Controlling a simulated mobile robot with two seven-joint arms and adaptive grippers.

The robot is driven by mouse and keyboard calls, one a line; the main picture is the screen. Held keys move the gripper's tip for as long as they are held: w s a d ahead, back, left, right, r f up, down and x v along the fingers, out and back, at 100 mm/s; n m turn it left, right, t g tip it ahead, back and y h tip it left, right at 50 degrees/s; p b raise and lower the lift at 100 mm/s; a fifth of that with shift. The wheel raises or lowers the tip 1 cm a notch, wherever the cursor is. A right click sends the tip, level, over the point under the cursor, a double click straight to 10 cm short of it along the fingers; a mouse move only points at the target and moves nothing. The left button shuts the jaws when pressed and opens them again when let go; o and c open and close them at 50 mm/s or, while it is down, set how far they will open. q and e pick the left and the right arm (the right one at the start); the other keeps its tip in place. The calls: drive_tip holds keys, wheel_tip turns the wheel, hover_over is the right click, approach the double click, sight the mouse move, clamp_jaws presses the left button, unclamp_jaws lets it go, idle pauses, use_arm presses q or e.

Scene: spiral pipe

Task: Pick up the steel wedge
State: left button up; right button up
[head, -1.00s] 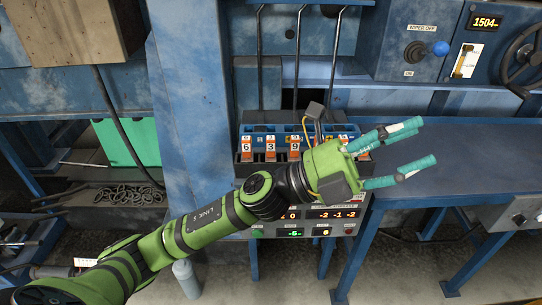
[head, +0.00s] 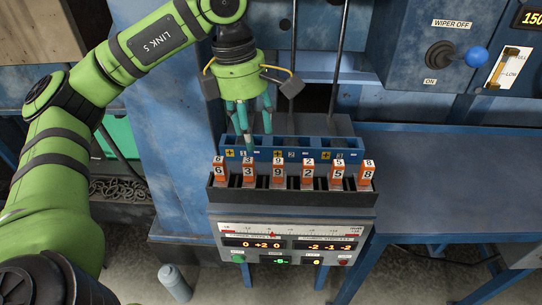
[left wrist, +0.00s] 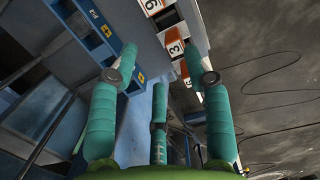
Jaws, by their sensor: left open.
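My left gripper (head: 250,118) points down, open and empty, above the back left of a console with numbered pieces. Its teal fingers are apart, over the left part of a blue slotted block (head: 289,149). I cannot tell which piece is the steel wedge. Several upright pieces with orange and white number tags stand in a row in a dark rack (head: 283,197), including the "3" piece (head: 249,174) and the "9" piece (head: 278,174). In the left wrist view the "3" tag (left wrist: 174,47) shows between the finger tips. My right gripper is not in view.
Below the rack is a display panel (head: 291,245) with red digits. Dark rods (head: 338,60) rise behind the blue block. A blue table (head: 450,175) to the right is clear. A lever with a blue knob (head: 475,57) is at the upper right.

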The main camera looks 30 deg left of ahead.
sight(248, 160)
use_arm(q)
drive_tip(key=shift+s+a+f+p, duration=0.15)
drive_tip(key=shift+s+f+p, duration=0.15)
drive_tip(key=shift+s, duration=0.35)
drive_tip(key=f+p, duration=0.1)
drive_tip(key=s+f+p, duration=0.1)
drive_tip(key=shift+s+a+f, duration=0.15)
drive_tip(key=shift+f, duration=0.2)
drive_tip(key=shift+w+f+p, duration=0.15)
drive_tip(key=shift+w+f, duration=0.05)
drive_tip(key=shift+f, duration=0.4)
drive_tip(key=shift+w+f+p, duration=0.15)
drive_tip(key=shift+w+f, duration=0.05)
drive_tip(key=shift+f, duration=0.55)
drive_tip(key=c, duration=0.6)
clamp_jaws()
drive_tip(key=shift+d, duration=0.2)
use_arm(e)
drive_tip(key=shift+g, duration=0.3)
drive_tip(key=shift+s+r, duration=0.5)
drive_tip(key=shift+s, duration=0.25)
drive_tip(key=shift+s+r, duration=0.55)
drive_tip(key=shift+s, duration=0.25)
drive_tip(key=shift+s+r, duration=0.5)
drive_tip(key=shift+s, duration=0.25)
